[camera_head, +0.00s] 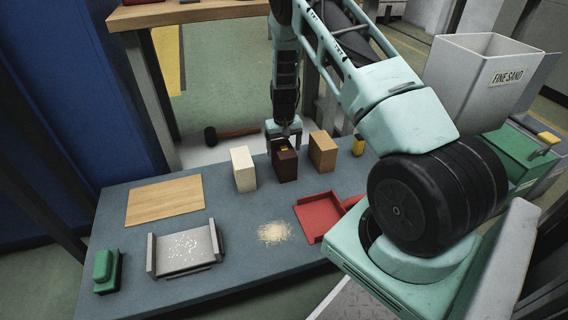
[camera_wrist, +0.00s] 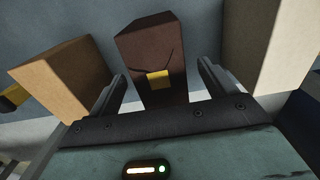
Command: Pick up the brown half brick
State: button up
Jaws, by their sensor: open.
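The dark brown half brick (camera_head: 285,168) stands upright on the blue-grey table, between a cream brick and a tan brick. My gripper (camera_head: 286,143) is just above and behind it, pointing down. In the wrist view the brown half brick (camera_wrist: 150,45) lies between the two spread fingers of my gripper (camera_wrist: 162,72), with a visible gap on each side. A small yellow patch and a thin dark curved line show on the brick. The jaws are open and empty. The brick's lower part is hidden in the wrist view.
The cream brick (camera_head: 243,169) and tan brick (camera_head: 322,152) stand close on either side. A yellow-and-black item (camera_head: 358,145) is right of the tan brick. A red dustpan (camera_head: 318,217), sand pile (camera_head: 274,232), grey tray (camera_head: 184,250) and wooden board (camera_head: 165,200) lie nearer or left.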

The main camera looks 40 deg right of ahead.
notch_tip(320, 180, down, 4)
jog(key=shift+w+d+r+b, duration=0.1)
jog(key=shift+b, duration=0.65)
jog(key=shift+r, duration=0.1)
jog(key=c, duration=1.5)
